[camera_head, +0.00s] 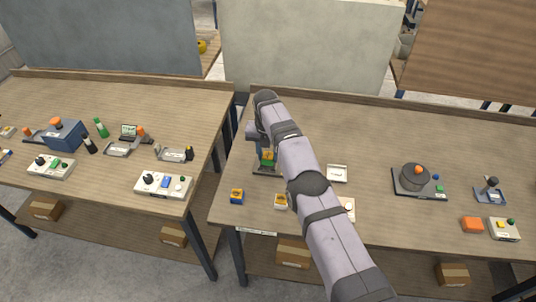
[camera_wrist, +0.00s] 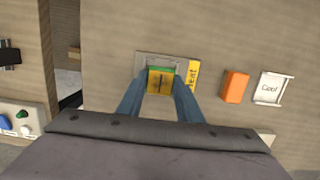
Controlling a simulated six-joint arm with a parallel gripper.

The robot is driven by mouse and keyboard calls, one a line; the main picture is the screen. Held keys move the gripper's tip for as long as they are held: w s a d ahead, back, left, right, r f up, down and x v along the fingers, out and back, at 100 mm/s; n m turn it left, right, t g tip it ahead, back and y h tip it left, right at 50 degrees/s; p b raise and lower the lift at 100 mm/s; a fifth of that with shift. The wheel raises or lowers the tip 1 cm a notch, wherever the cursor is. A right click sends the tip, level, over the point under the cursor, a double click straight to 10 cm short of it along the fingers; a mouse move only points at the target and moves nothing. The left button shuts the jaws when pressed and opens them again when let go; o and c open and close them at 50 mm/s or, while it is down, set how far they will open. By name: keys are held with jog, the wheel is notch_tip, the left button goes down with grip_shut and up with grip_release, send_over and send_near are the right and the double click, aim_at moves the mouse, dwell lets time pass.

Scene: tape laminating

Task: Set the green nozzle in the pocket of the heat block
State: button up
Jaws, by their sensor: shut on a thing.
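The green nozzle (camera_wrist: 160,80) has a green edge and a yellow-brown top face. In the wrist view it sits between the two blue fingers of my gripper (camera_wrist: 160,88), which is shut on it. The grey heat block (camera_wrist: 180,60) is around and beyond the nozzle, with a yellow "Heat" label (camera_wrist: 192,76) on its right. In the head view the nozzle (camera_head: 267,156) is under my gripper (camera_head: 264,150), over the dark base of the heat block (camera_head: 264,171). I cannot tell whether the nozzle is fully down in the pocket.
A white "Cool" tray (camera_wrist: 273,87) and an orange block (camera_wrist: 235,86) lie to the right. A round dark device (camera_head: 415,177) is farther right. A gap separates the left table.

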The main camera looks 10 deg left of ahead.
jog(key=shift+f+b, duration=0.3)
jog(key=shift+f, duration=0.15)
dwell(0.4)
jog(key=o, duration=1.2)
jog(key=shift+r, duration=0.1)
jog(key=shift+s+r+b, duration=0.2)
jog(key=shift+r+b, duration=0.1)
jog(key=shift+r, duration=0.85)
jog(key=shift+s+r+b, duration=0.15)
jog(key=shift+r+b, duration=0.2)
jog(key=shift+r, duration=0.85)
jog(key=shift+s+r+b, duration=0.2)
jog(key=shift+r+b, duration=0.1)
jog(key=shift+r, duration=0.85)
